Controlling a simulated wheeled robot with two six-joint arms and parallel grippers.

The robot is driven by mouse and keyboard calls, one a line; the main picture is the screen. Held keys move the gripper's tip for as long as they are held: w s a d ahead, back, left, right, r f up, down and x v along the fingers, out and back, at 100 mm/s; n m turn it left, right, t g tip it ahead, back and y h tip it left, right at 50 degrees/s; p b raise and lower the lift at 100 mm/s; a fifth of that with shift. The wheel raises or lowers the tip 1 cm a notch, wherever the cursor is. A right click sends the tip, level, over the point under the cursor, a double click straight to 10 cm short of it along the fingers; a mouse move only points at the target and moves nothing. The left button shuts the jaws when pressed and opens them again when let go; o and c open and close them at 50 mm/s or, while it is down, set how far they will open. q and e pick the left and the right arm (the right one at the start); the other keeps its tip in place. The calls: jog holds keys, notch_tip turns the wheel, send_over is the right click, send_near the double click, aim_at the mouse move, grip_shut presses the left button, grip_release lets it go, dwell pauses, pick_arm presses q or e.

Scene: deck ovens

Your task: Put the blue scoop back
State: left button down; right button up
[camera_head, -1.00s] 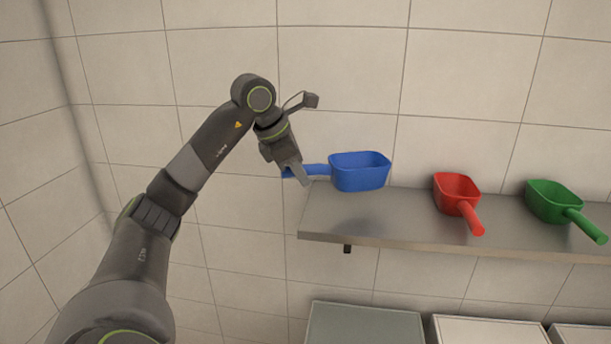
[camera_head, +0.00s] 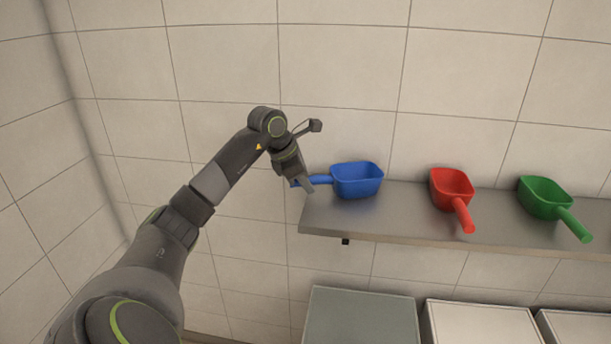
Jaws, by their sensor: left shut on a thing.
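The blue scoop (camera_head: 357,180) is at the left end of the grey metal shelf (camera_head: 400,222). Its bowl opens upward and its handle points left, past the shelf's end. My left gripper (camera_head: 303,185) is shut on the handle, reaching in from the upper left. The scoop's bowl is over the shelf and looks low on it; I cannot tell whether it touches the surface. My right gripper is not in view.
A red scoop (camera_head: 451,187) and a green scoop (camera_head: 545,197) lie on the shelf to the right, handles toward the front. Several bins with lids (camera_head: 362,318) stand below. A tiled wall (camera_head: 340,70) is close behind.

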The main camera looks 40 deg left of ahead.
pick_arm(q)
jog(key=shift+f, duration=0.1)
jog(key=shift+f+b, duration=0.2)
jog(key=shift+b, duration=0.1)
jog(key=c, duration=1.2)
grip_release()
jog(key=shift+r, duration=0.1)
jog(key=shift+c, duration=0.2)
jog(key=shift+r, duration=0.15)
jog(key=b+v, duration=0.2)
jog(key=v, duration=1)
jog(key=shift+b, duration=0.4)
